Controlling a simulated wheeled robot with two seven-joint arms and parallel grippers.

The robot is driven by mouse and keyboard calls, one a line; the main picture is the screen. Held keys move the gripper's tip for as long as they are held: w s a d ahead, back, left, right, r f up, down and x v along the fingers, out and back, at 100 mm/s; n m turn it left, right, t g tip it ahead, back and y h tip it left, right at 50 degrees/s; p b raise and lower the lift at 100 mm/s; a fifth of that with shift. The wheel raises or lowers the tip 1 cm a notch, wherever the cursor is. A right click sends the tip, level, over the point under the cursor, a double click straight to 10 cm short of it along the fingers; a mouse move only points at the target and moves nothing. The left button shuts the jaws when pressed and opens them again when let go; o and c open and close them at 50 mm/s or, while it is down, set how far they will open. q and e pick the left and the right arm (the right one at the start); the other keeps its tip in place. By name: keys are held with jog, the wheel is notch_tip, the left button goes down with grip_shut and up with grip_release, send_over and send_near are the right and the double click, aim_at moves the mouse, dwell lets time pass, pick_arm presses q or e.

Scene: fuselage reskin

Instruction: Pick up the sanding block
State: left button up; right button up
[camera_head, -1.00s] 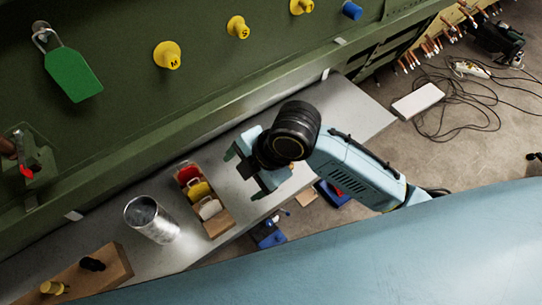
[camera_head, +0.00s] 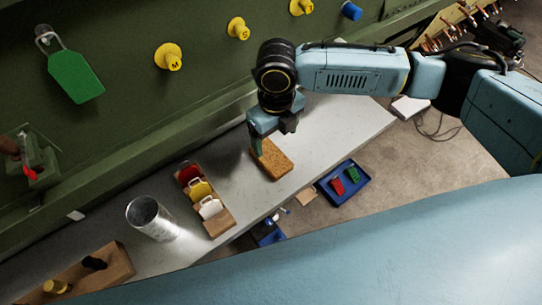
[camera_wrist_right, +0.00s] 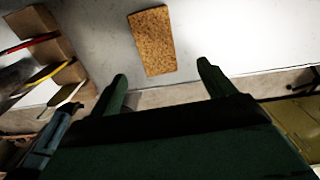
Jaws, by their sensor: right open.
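The sanding block (camera_head: 272,161) is a tan-orange, speckled rectangular block lying flat on the grey bench. It also shows in the right wrist view (camera_wrist_right: 152,41), top centre, beyond the fingertips. My right gripper (camera_head: 270,140) is above the bench at the block's upper edge and partly covers it in the head view. In the right wrist view its two green fingers (camera_wrist_right: 162,80) are spread apart with nothing between them. The block lies ahead of the gap between them, apart from both fingers. My left gripper is not in view.
A cardboard holder (camera_head: 219,222) with red, yellow and white tags stands left of the block. A metal can (camera_head: 150,217) and a wooden block (camera_head: 117,262) with knobs are further left. The green panel (camera_head: 120,120) rises behind the bench. A blue tray (camera_head: 345,197) lies on the floor.

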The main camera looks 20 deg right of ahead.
aim_at(274, 159)
notch_tip(274, 159, down, 4)
jog(key=shift+r, duration=0.2)
jog(key=shift+s+a+f+p, duration=0.15)
jog(key=shift+f+p, duration=0.1)
jog(key=shift+f, duration=1.15)
jog(key=shift+s+a+f+p, duration=0.15)
jog(key=shift+f+p, duration=0.1)
jog(key=shift+f, duration=1.1)
jog(key=shift+d, duration=0.1)
jog(key=shift+c, duration=0.3)
jog(key=c, duration=1)
jog(key=shift+r, duration=0.15)
notch_tip(274, 159, up, 10)
jog(key=shift+b, duration=0.3)
